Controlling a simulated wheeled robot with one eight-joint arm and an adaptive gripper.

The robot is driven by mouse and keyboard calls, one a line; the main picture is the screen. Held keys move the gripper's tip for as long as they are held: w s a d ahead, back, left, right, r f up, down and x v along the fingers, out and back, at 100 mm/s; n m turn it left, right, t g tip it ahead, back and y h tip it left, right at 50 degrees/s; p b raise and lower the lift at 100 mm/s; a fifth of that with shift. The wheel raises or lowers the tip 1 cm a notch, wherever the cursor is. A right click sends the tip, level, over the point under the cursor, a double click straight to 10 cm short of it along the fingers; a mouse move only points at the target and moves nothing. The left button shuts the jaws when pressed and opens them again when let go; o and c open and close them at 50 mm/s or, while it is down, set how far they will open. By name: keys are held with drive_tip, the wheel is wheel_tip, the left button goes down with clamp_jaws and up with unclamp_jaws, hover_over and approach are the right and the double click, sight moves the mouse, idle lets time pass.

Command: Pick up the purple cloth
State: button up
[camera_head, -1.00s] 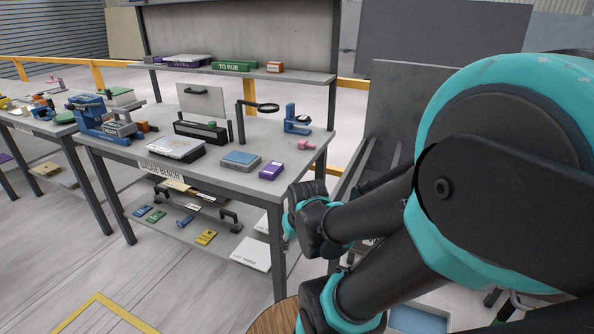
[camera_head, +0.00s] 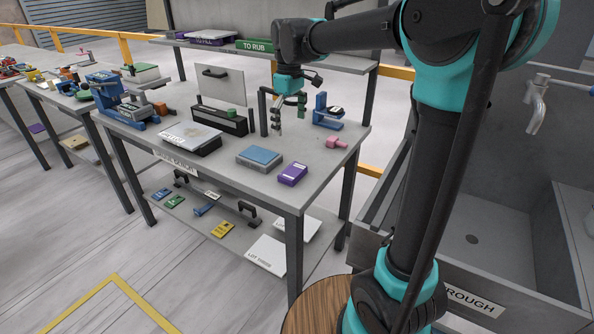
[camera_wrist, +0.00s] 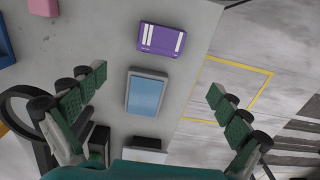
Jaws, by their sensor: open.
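The purple cloth (camera_head: 293,173) looks like a small folded block with white markings. It lies near the front right corner of the grey bench top (camera_head: 240,183). In the wrist view the purple cloth (camera_wrist: 161,40) is at the top centre, beyond my fingertips. My gripper (camera_head: 289,116) hangs above the bench, fingers down, behind and above the cloth. In the wrist view my gripper (camera_wrist: 158,80) has its two green-padded fingers spread wide with nothing between the pads. The cloth is clear of the fingers and fully visible.
A blue-topped grey block (camera_head: 260,158) lies just left of the cloth, and shows between my fingers in the wrist view (camera_wrist: 146,93). A pink piece (camera_head: 335,142) and a blue stand (camera_head: 327,112) are to the right. A shelf (camera_head: 320,60) crosses behind. A sink (camera_head: 490,215) stands right.

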hover_over(293, 170)
drive_tip(key=f, duration=1)
drive_tip(key=shift+w+a+f, duration=0.3)
drive_tip(key=shift+a, duration=0.05)
drive_tip(key=shift+s+d+f, duration=0.1)
drive_tip(key=shift+d+f, duration=0.1)
drive_tip(key=shift+f, duration=1.25)
drive_tip(key=shift+s+d+f, duration=0.1)
drive_tip(key=shift+d+f, duration=0.05)
drive_tip(key=shift+f, duration=1.3)
drive_tip(key=c, duration=1)
